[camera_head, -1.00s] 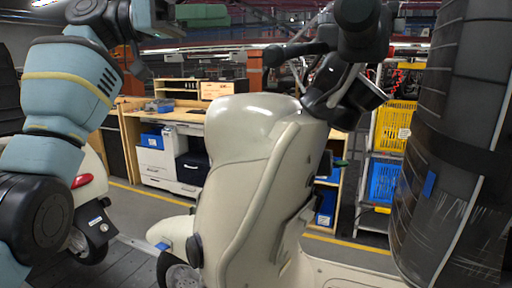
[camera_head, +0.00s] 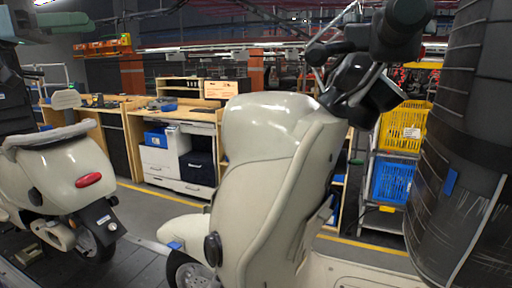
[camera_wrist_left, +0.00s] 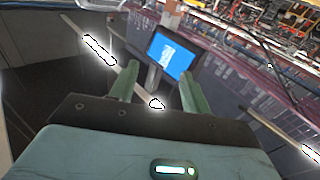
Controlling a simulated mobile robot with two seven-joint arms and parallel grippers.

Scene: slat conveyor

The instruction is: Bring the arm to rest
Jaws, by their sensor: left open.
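My left gripper (camera_head: 75,23) is at the top left corner of the head view, its pale green fingers pointing right. In the left wrist view the two fingers of the gripper (camera_wrist_left: 160,72) stand apart with nothing held between them. A screen with a blue display (camera_wrist_left: 171,55) shows beyond the fingers. Most of my left arm is outside the head view. My right gripper does not show.
A cream scooter (camera_head: 265,150) stands close in front, with dark handlebars (camera_head: 375,50). Another scooter (camera_head: 65,175) is at the left. A dark ribbed column (camera_head: 465,140) is at the right. Workbenches (camera_head: 180,115) and a rack with yellow (camera_head: 403,127) and blue crates (camera_head: 393,181) stand behind.

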